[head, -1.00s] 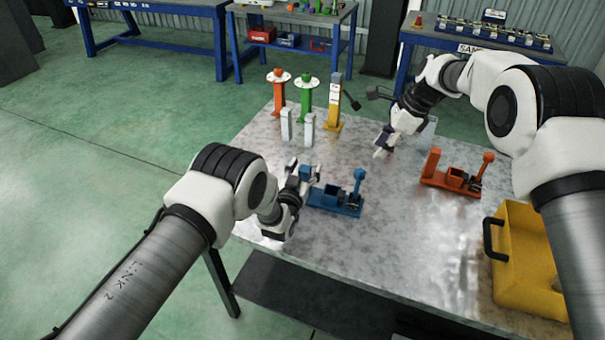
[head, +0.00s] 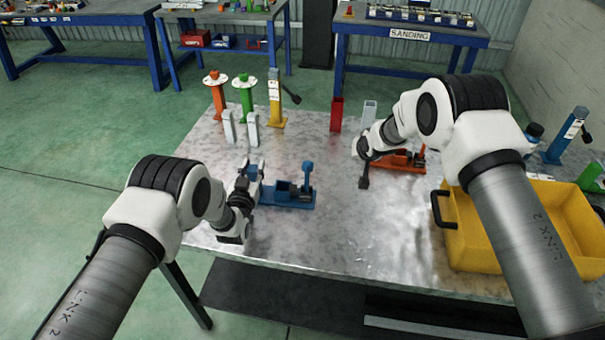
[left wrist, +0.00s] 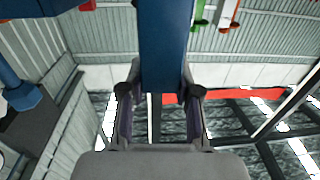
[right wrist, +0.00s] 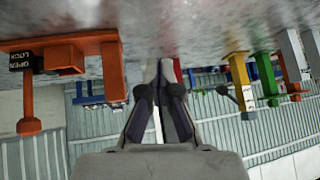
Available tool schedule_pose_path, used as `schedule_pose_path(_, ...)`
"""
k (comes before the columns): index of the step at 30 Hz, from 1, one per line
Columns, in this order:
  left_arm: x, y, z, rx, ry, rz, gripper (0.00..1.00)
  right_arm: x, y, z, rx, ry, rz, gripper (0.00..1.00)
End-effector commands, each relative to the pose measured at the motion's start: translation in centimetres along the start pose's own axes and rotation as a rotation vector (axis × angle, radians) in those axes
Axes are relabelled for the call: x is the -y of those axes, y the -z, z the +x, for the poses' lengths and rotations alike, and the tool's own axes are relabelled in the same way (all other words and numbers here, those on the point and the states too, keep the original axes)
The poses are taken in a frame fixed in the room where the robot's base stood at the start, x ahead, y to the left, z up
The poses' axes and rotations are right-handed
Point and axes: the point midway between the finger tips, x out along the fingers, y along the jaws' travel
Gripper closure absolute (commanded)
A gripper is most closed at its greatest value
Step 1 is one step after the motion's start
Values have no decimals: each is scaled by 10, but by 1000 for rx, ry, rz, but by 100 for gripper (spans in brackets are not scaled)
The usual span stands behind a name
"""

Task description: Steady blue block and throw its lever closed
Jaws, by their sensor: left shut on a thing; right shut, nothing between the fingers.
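The blue block (head: 272,195) lies on the metal table left of centre, its round-topped lever (head: 307,168) standing upright at its right end. My left gripper (head: 252,173) is shut on the blue upright post at the block's left end. The left wrist view shows this post (left wrist: 163,45) between the fingers, and the blue lever (left wrist: 22,97) at the left. My right gripper (right wrist: 160,92) is shut and empty, low over the table to the right of the blue block and apart from it.
An orange block (head: 403,160) with its own lever sits close by my right wrist. Orange (head: 216,98), green (head: 245,95) and yellow (head: 275,100) posts stand at the back left. A yellow bin (head: 480,262) is at the right. The table between blue block and bin is clear.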

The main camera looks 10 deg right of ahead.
Motion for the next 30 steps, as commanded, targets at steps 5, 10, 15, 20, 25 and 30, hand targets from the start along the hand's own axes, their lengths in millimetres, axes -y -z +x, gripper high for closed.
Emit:
schedule_pose_path(5,0,-1,0,2,-1,0,100,15,-28,10,-295,118,-753,100)
schedule_pose_path(10,0,-1,0,2,-1,0,100,56,-74,-19,-700,217,-1368,100)
schedule_pose_path(15,0,-1,0,2,0,0,100,88,-121,-79,-1166,208,-1697,100)
schedule_pose_path(20,0,-1,0,2,-1,0,100,96,-140,-118,-1415,142,-1769,100)
schedule_pose_path(25,0,-1,0,3,-1,0,100,97,-142,-125,-1460,122,-1777,100)
schedule_pose_path(30,0,-1,0,3,-1,0,100,97,-142,-124,-1458,122,-1777,100)
